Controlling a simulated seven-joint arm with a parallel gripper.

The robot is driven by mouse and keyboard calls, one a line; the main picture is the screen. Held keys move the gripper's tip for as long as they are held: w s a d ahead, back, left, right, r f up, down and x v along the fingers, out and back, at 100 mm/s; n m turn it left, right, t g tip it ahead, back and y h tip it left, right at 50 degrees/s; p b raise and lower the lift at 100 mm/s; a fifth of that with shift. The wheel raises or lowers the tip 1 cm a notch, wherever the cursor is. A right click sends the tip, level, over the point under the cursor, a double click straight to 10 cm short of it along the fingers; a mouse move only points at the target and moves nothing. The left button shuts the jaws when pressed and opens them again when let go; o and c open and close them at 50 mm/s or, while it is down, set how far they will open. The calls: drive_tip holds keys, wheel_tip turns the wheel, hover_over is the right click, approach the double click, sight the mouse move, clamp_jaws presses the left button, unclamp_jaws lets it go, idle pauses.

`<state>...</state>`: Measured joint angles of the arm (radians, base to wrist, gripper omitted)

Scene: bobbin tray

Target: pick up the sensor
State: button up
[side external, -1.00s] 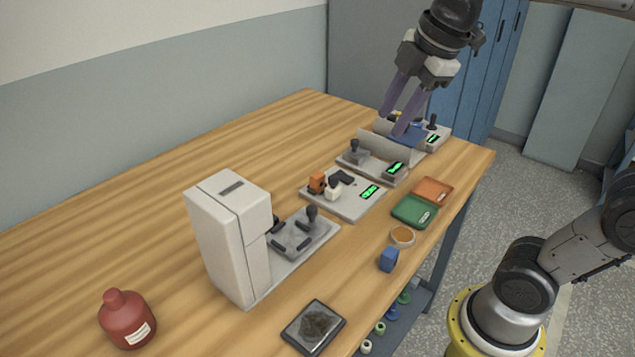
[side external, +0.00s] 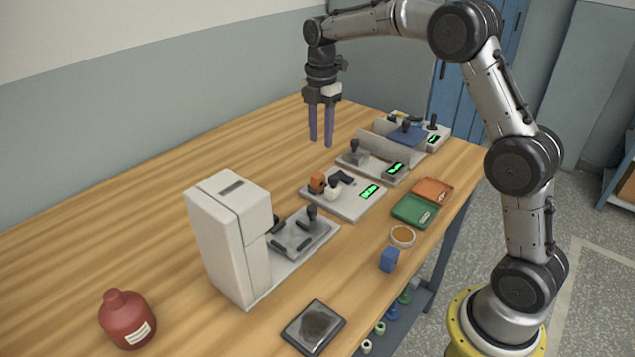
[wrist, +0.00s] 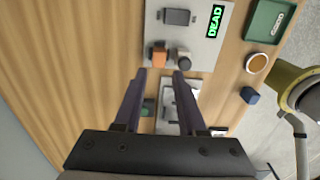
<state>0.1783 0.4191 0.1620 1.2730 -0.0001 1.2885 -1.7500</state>
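No object is plainly marked as the sensor, so I cannot tell which one it is. A grey station plate (side external: 350,207) with a lit green display carries an orange block (side external: 317,183), a pale knob-like part (side external: 333,190) and a dark piece (side external: 343,177). My gripper (side external: 321,142) points down, high above the table behind this plate. Its fingers (wrist: 160,76) are apart, with nothing held between them.
A tall white machine (side external: 228,235) stands front left, with a red bottle (side external: 127,318) nearby. A blue block (side external: 389,259), round dish (side external: 402,236), green tray (side external: 414,211) and orange tray (side external: 432,190) line the right edge. The table's left back is clear.

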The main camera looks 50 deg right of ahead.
sight(320, 173)
wheel_tip(320, 173, down, 11)
drive_tip(key=shift+a+f, duration=0.1)
drive_tip(key=shift+a, duration=0.05)
idle(0.4)
drive_tip(key=shift+c, duration=0.3)
clamp_jaws()
